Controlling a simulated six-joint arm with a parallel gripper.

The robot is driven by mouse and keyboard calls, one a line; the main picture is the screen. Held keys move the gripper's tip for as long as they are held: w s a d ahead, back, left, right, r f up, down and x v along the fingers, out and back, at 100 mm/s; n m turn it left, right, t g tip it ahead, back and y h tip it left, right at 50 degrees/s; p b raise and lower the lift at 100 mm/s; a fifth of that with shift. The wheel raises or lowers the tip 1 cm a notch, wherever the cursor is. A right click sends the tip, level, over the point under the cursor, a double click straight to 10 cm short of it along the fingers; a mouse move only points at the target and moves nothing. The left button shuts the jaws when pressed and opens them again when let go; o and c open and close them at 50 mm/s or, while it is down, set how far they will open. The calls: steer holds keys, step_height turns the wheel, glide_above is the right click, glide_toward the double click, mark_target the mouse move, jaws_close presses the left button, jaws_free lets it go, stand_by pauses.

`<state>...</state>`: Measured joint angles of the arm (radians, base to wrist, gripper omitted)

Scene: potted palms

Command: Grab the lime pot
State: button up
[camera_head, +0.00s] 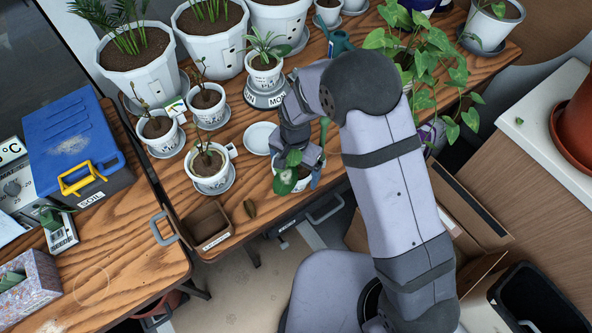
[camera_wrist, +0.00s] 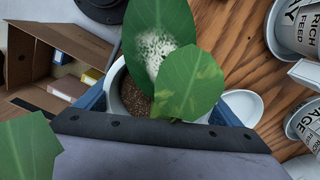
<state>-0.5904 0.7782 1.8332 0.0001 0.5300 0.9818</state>
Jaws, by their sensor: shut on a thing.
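A small white pot (camera_head: 289,184) with dark soil and broad green leaves stands near the front edge of the wooden table, partly hidden under my gripper (camera_head: 304,164). In the wrist view, the pot's rim (camera_wrist: 114,92) and soil lie between my two blue fingers, and large leaves (camera_wrist: 163,60), one with pale speckles, rise in front of the camera. My gripper is shut on this pot. No lime label is readable on it, and I cannot tell whether its base touches the table.
An empty white saucer (camera_head: 260,138) lies just left of the held pot. Several small labelled pots, such as one in front (camera_head: 209,168), stand further left. A trailing plant (camera_head: 425,65) is close to my arm on the right. A small open box (camera_head: 208,226) sits at the table's front edge.

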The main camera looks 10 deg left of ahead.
steer(key=shift+r, duration=0.15)
step_height(320, 180, up, 10)
steer(key=shift+f+b, duration=0.1)
steer(key=shift+b, duration=0.8)
